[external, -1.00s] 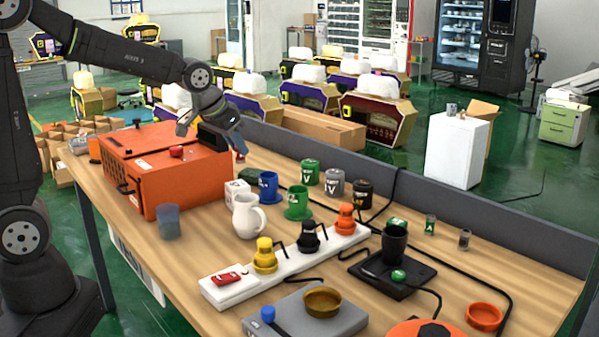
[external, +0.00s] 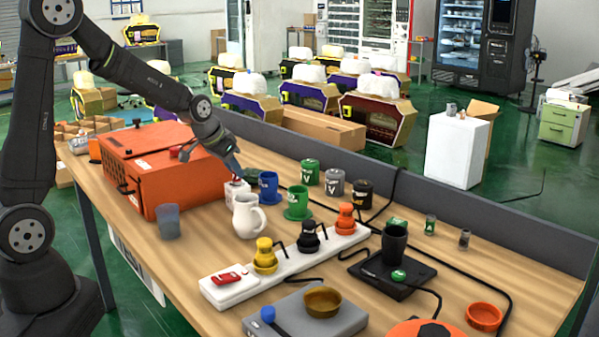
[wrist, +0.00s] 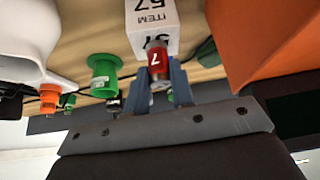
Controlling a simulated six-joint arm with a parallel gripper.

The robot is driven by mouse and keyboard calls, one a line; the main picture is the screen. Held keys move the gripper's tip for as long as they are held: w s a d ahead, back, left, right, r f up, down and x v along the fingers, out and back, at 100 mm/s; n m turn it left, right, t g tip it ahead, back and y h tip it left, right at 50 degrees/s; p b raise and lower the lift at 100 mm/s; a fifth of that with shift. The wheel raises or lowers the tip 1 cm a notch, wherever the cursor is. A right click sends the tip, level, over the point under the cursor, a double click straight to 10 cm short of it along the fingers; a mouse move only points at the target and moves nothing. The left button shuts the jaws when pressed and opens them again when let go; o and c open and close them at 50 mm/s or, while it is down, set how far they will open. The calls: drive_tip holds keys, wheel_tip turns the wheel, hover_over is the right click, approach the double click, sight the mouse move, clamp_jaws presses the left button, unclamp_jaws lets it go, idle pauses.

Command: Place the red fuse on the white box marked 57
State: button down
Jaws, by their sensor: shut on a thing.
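The white box marked 57 (external: 238,194) stands on the table just right of the orange case. It also fills the top middle of the wrist view (wrist: 152,18). My gripper (external: 236,176) is directly above the box, pointing down. In the wrist view its blue-grey fingers (wrist: 158,86) are shut on the red fuse (wrist: 158,62), which bears a white 7. The fuse is at the box's upper end and overlaps its edge in that view. I cannot tell whether the fuse touches the box. The fuse is mostly hidden in the external view.
The orange case (external: 165,178) stands close on the left of the box. A white pitcher (external: 247,216), a blue mug (external: 268,187) and a green cup (external: 298,203) stand near on the right. A white power strip (external: 285,266) lies in front.

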drive_tip(key=c, duration=1.2)
unclamp_jaws()
drive_tip(key=shift+f, duration=0.1)
drive_tip(key=shift+c, duration=0.2)
drive_tip(key=shift+r, duration=0.3)
drive_tip(key=v, duration=1.1)
drive_tip(key=shift+s+a+r, duration=0.15)
drive_tip(key=shift+s+r, duration=0.05)
drive_tip(key=shift+r, duration=0.1)
drive_tip(key=shift+f, duration=0.1)
drive_tip(key=x, duration=1.2)
